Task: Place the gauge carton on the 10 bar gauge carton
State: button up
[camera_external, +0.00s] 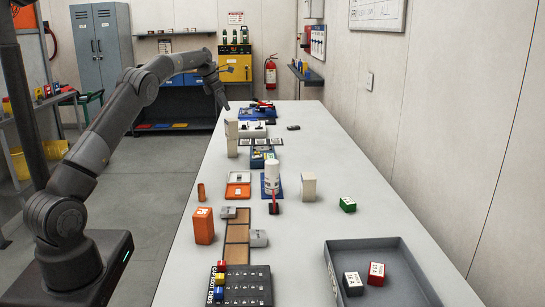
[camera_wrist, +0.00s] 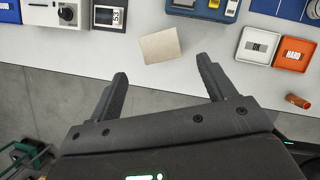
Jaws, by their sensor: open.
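A tall cream carton (camera_external: 231,145) stands upright near the left table edge in the external view. It shows in the wrist view as a plain cream block (camera_wrist: 160,45), just beyond my fingertips. A second cream carton (camera_external: 309,188) stands on the right half of the table, beside a white bottle. No carton label is readable, so I cannot tell which is the 10 bar one. My gripper (camera_wrist: 163,68) is open and empty; its two fingers are spread wide. In the external view my gripper (camera_external: 225,104) is small, above and near the left carton.
An orange box (camera_external: 204,226) and orange tray (camera_external: 238,191) stand along the left edge. The white bottle (camera_external: 272,176) stands mid-table. A grey tray (camera_external: 375,268) with two small boxes is at front right. The right-hand table strip is mostly clear.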

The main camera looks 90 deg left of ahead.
jog(key=shift+s+d+r, duration=0.1)
jog(key=shift+s+r, duration=0.1)
jog(key=shift+r, duration=0.35)
jog(key=shift+w, duration=0.1)
jog(key=w+d+r+m, duration=0.3)
jog(key=d+r+m, duration=0.15)
jog(key=d, duration=0.55)
jog(key=w+d+r+m, duration=0.3)
jog(key=w+d+m, duration=0.15)
jog(key=d, duration=0.55)
jog(key=w+d+r+m, duration=0.3)
jog(key=d+r+m, duration=0.15)
jog(key=d, duration=0.55)
jog(key=s+d+m+h, duration=0.15)
jog(key=d+m, duration=0.25)
jog(key=d, duration=0.5)
jog(key=s+d+m, duration=0.2)
jog(key=d+m, duration=0.3)
jog(key=d, duration=0.4)
jog(key=s+d+f+m, duration=0.6)
jog(key=s+d+m, duration=0.3)
jog(key=d, duration=0.2)
jog(key=s+d+f+m+t, duration=0.1)
jog(key=s+d+f+m, duration=0.5)
jog(key=s+d+m, duration=0.3)
jog(key=shift+s+d, duration=0.25)
jog(key=shift+d, duration=1)
